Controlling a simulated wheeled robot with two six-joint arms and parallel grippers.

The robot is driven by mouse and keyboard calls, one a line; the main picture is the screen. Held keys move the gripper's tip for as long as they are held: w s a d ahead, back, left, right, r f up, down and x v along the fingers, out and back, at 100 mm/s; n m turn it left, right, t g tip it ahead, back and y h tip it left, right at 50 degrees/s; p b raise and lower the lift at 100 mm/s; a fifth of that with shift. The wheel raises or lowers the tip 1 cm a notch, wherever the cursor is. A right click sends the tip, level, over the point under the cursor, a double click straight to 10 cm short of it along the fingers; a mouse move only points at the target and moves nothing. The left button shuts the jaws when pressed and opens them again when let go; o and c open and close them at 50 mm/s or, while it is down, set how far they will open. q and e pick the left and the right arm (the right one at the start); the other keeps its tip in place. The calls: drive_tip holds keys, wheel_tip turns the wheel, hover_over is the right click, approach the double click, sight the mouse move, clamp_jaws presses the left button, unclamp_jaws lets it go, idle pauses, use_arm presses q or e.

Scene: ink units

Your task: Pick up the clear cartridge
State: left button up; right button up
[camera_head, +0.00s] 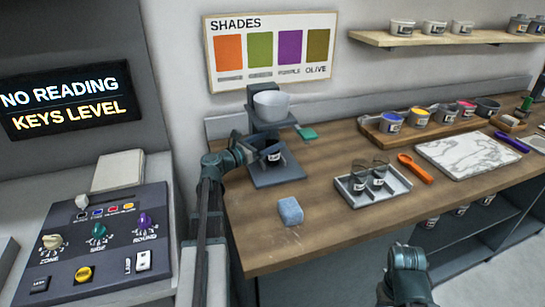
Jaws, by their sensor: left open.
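Two clear containers with dark bands and pale labels, which look like clear cartridges (379,176), stand upright in a shallow metal tray (397,186) on the wooden counter. My left gripper (262,153) is open, well to the left of that tray, at the grey stand (277,178). A small dark container with a white label (273,161) is on the stand, right by the fingers; whether they touch it I cannot tell. Part of my right arm shows at the bottom, but its fingers do not.
An orange scoop (416,168), a marble slab (466,153) and a wooden tray of ink tubs (375,133) are to the right. A control panel (95,240) is at the left.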

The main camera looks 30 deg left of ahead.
sight(277, 137)
use_arm(q)
drive_tip(key=x, duration=0.4)
drive_tip(key=shift+d, duration=0.25)
clamp_jaws()
